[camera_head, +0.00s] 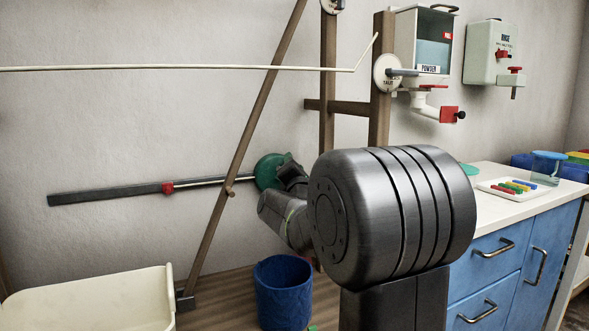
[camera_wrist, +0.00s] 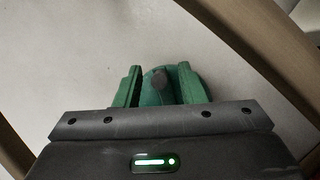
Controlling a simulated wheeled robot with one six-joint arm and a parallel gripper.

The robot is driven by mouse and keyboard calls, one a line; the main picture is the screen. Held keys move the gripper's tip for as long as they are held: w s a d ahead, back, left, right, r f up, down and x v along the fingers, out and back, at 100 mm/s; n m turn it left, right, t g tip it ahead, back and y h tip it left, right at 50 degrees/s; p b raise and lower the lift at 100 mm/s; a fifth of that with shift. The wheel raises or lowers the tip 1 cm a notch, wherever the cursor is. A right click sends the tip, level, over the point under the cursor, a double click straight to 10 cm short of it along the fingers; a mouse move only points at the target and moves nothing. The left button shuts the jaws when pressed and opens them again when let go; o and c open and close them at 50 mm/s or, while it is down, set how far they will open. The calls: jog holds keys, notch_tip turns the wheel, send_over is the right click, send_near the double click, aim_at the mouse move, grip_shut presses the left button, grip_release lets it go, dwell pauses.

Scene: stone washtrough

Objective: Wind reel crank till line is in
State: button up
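A round green reel (camera_head: 268,171) is on the wall, partly hidden by my gripper. A pale line (camera_head: 225,181) runs left from the reel to a red slider (camera_head: 167,188) on a dark rail (camera_head: 105,194). In the wrist view, my gripper (camera_wrist: 160,88) has its two green fingers apart, one on each side of a dark round knob (camera_wrist: 160,80). The knob appears to be the crank handle, with green reel surface behind it. Small gaps show between the knob and the fingers. In the head view, the crank is hidden behind my gripper.
A slanted wooden pole (camera_head: 245,120) crosses in front of the line, left of the reel. A blue bin (camera_head: 283,292) stands below my arm. A cream basin (camera_head: 90,303) is at lower left. A blue cabinet with a white top (camera_head: 540,185) is at right.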

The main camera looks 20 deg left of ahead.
jog(key=shift+w+a+r, duration=0.1)
jog(key=shift+w+a, duration=0.05)
jog(key=shift+w, duration=0.1)
jog(key=shift+c, duration=0.5)
grip_shut()
jog(key=shift+r+m+p, duration=0.1)
jog(key=shift+m+p, duration=0.3)
jog(key=shift+p, duration=0.45)
